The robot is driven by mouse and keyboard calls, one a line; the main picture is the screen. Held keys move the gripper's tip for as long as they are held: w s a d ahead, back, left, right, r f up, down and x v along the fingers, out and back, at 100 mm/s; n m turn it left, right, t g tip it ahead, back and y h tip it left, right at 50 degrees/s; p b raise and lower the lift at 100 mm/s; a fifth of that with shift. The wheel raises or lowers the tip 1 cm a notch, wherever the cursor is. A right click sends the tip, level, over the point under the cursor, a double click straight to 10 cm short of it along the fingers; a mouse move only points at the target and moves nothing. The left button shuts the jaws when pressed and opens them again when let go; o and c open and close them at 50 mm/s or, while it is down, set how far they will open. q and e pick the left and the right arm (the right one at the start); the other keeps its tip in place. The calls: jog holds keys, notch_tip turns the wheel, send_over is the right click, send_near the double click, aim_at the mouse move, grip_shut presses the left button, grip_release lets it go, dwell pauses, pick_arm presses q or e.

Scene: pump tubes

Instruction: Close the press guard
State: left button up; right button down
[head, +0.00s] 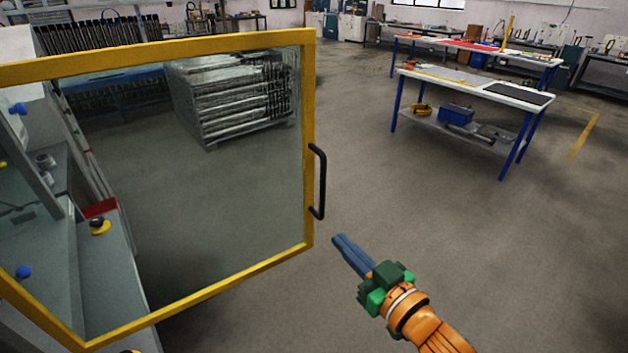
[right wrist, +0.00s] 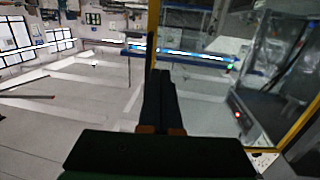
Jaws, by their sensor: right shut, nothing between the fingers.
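The press guard (head: 309,110) is a clear panel in a yellow frame at the left of the head view. It stands swung out from the press (head: 60,255), whose grey body shows behind and through the panel. A black bar handle (head: 323,182) is on the frame's right edge. My right gripper (head: 340,240) is shut and empty, just below and right of the handle and apart from it in the picture. In the right wrist view its fingers (right wrist: 161,75) show beside the yellow frame (right wrist: 152,35); contact cannot be told. My left gripper is not in view.
A red button base with a yellow and black knob (head: 100,224) sits on the press side. A white-topped workbench with blue legs (head: 470,85) stands at the back right. A metal rack (head: 190,105) shows through the panel. The floor right of the guard is clear.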

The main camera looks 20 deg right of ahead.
notch_tip(320, 180, up, 3)
jog(key=a+b, duration=0.1)
jog(key=b, duration=0.5)
send_near(297, 188)
jog(key=shift+t, duration=0.3)
jog(key=p+x, duration=0.3)
jog(key=x, duration=0.3)
jog(key=shift+f, duration=0.15)
jog(key=shift+w+a+f, duration=0.15)
jog(key=shift+w, duration=0.3)
jog(key=shift+y, duration=0.4)
